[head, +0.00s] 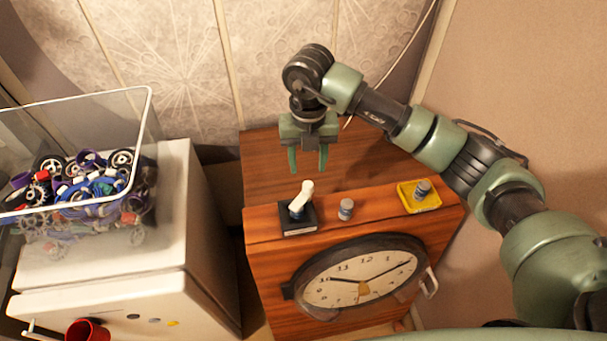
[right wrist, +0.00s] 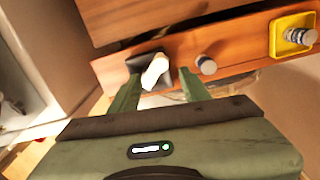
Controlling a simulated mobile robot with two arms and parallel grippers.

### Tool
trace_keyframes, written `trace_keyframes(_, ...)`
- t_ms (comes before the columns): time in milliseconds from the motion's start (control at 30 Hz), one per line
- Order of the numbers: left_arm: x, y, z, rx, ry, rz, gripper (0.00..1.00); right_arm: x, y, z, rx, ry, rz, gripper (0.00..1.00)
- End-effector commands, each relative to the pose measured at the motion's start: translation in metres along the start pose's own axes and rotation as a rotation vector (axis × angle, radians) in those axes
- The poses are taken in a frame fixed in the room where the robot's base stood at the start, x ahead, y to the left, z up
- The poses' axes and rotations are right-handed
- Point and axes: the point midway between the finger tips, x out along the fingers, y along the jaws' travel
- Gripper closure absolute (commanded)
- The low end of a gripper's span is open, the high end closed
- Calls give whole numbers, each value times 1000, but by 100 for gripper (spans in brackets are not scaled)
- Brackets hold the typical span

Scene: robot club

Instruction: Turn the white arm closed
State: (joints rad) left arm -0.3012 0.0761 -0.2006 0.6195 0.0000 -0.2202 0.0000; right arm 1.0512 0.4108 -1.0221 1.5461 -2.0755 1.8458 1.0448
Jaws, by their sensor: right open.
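The white arm (head: 302,196) is a short lever on a black square base (head: 298,219), on top of the wooden cabinet. It leans up and to the right in the head view. My right gripper (head: 308,164) is open and points down, just behind and above the white arm in the head view. In the right wrist view the white arm (right wrist: 155,72) shows between the two fingers of my right gripper (right wrist: 158,80), with gaps on both sides. I cannot tell any contact. My left gripper is not in view.
A grey knob (head: 346,208) stands close right of the white arm. A knob on a yellow plate (head: 420,198) is further right. A clock (head: 362,278) is on the cabinet front. A clear bin (head: 140,130) of wheels and parts sits on a white cabinet (head: 165,215) at left.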

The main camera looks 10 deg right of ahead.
Motion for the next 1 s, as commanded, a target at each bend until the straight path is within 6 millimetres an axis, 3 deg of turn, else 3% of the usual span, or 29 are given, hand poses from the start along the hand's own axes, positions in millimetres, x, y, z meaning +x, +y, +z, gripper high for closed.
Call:
trace_keyframes(433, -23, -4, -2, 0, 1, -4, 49, 64, 0, -1, 2, 6, 1, 53)
trace_keyframes(833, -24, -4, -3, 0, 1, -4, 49, 75, 0, -1, 1, 3, 1, 53)
trace_keyframes(1000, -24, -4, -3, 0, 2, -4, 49, 75, 0, -1, 2, 3, 1, 100)
